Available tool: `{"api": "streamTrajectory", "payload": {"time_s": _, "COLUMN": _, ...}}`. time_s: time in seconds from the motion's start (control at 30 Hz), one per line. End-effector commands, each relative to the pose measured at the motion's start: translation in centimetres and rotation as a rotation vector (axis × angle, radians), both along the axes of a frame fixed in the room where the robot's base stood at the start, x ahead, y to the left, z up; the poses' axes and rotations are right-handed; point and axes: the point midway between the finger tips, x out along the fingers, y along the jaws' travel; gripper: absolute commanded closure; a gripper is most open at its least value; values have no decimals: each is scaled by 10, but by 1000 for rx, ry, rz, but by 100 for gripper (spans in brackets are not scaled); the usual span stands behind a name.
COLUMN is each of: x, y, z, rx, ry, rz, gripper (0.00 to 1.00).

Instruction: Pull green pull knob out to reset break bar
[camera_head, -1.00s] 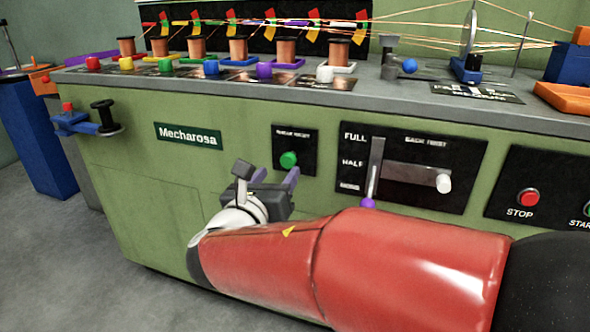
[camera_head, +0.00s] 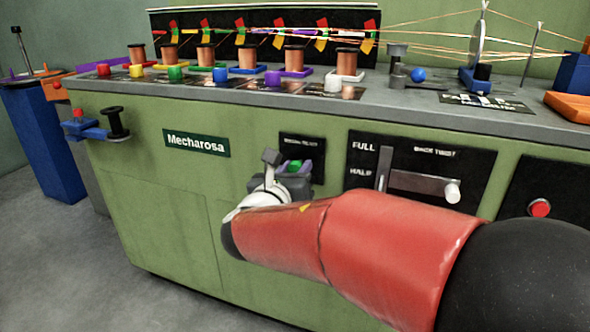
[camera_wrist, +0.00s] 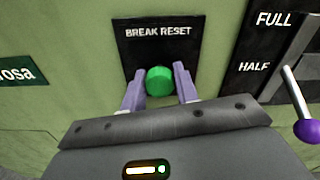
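The green pull knob (camera_wrist: 160,81) sits on the black break reset plate (camera_wrist: 157,46) on the front of the green machine. In the head view the knob (camera_head: 295,164) shows only partly, behind my gripper. My gripper (camera_wrist: 158,82) is open, with one purple finger on each side of the knob. The gripper (camera_head: 295,168) also shows in the head view, at the plate. Whether the fingertips reach past the knob's front is hard to tell.
Right of the plate is a lever panel (camera_head: 470,168) with a white-knobbed handle (camera_head: 452,192) and a purple-tipped lever (camera_wrist: 306,130). A red stop button (camera_head: 540,208) is further right. A spool holder (camera_head: 100,125) juts out at the left. Copper spools (camera_head: 295,58) stand on top.

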Motion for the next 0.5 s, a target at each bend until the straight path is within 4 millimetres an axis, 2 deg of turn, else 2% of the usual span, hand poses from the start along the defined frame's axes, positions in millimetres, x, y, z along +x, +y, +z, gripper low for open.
{"api": "streamTrajectory", "payload": {"time_s": 0.03, "x": 0, "y": 0, "z": 0, "rx": 0, "ry": 0, "rz": 1, "gripper": 84}}
{"api": "streamTrajectory", "payload": {"time_s": 0.17, "x": 0, "y": 0, "z": 0, "rx": 0, "ry": 0, "rz": 1, "gripper": 100}}
{"api": "streamTrajectory", "payload": {"time_s": 0.37, "x": -4, "y": 2, "z": 0, "rx": 1, "ry": 0, "rz": 2, "gripper": 100}}
{"api": "streamTrajectory", "payload": {"time_s": 0.5, "x": -22, "y": 10, "z": 1, "rx": 1, "ry": 0, "rz": 5, "gripper": 100}}
